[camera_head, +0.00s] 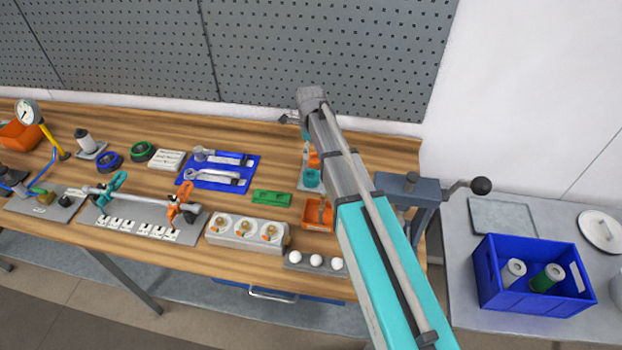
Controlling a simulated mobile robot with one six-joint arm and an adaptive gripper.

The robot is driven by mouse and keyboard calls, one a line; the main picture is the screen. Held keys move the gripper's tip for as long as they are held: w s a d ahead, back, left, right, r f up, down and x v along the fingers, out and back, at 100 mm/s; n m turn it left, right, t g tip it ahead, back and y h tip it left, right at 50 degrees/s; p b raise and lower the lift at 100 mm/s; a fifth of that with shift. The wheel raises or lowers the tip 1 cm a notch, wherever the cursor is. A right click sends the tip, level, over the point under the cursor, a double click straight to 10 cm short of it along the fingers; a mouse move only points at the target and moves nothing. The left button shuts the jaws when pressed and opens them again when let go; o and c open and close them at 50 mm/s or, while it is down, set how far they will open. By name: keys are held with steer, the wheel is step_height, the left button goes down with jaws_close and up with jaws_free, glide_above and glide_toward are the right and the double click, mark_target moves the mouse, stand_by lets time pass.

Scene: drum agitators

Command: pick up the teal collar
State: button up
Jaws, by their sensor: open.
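A short teal ring-like piece (312,179), which looks like the teal collar, stands on a small grey plate (302,187) towards the back right of the workbench. My arm passes close to its right in the picture and hides part of the area around it. My gripper (289,118) shows only as a small dark part at the far end of the arm, above and beyond the teal piece in the picture. It is open and apart from the teal piece. Most of the gripper is hidden behind my arm.
An orange bin (318,216) and a green block (271,197) are near the teal piece. A vise (410,190) stands right of my arm. A blue tray with wrenches (240,178) lies to the left. A blue crate (533,289) sits on the right-hand table. A pegboard (330,50) rises behind.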

mark_target(311, 177)
steer(key=shift+f, duration=0.15)
step_height(311, 177, down, 8)
steer(key=b, duration=0.8)
steer(key=shift+s+a+f, duration=0.1)
steer(key=shift+f, duration=0.05)
steer(key=shift+f+b, duration=0.1)
steer(key=shift+b, duration=0.3)
steer(key=shift+f+b, duration=2.45)
steer(key=shift+f, duration=0.05)
steer(key=c, duration=1.1)
steer(key=shift+r, duration=0.15)
